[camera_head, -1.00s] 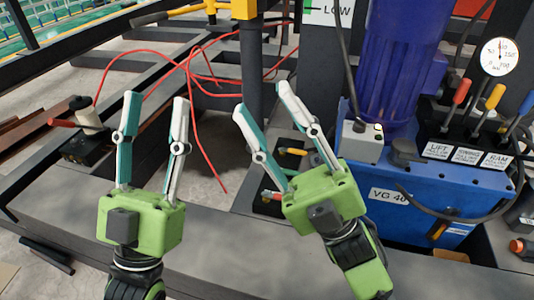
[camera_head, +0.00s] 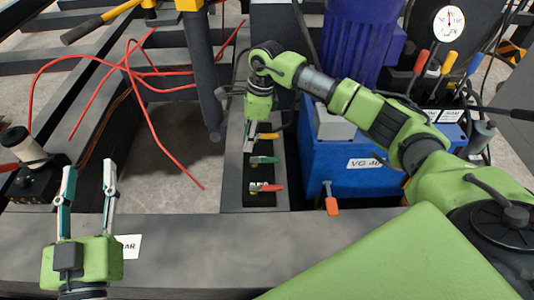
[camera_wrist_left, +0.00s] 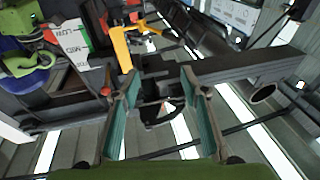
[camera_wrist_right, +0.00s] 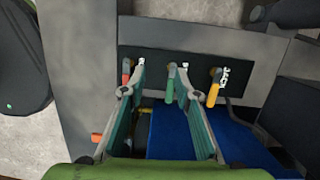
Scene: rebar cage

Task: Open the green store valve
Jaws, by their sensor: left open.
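The green store valve shows as a small green lever (camera_head: 264,160) on a dark valve block, between a yellow lever (camera_head: 267,136) and a red lever (camera_head: 267,187). My right gripper (camera_head: 249,143) hangs over the block near the yellow lever in the head view. In the right wrist view its open fingers (camera_wrist_right: 161,70) stand apart, with the green lever (camera_wrist_right: 170,90) between them, close to the right finger. Whether they touch is unclear. My left gripper (camera_head: 88,172) is open and empty at lower left, well away from the valves.
A blue unit (camera_head: 350,165) with a purple motor (camera_head: 362,40) stands right of the valves. An orange-handled lever (camera_head: 331,205) is at its front. Red hoses (camera_head: 140,90) lie at left. A dark post (camera_head: 205,85) stands left of the valves. A gauge (camera_head: 449,23) is at upper right.

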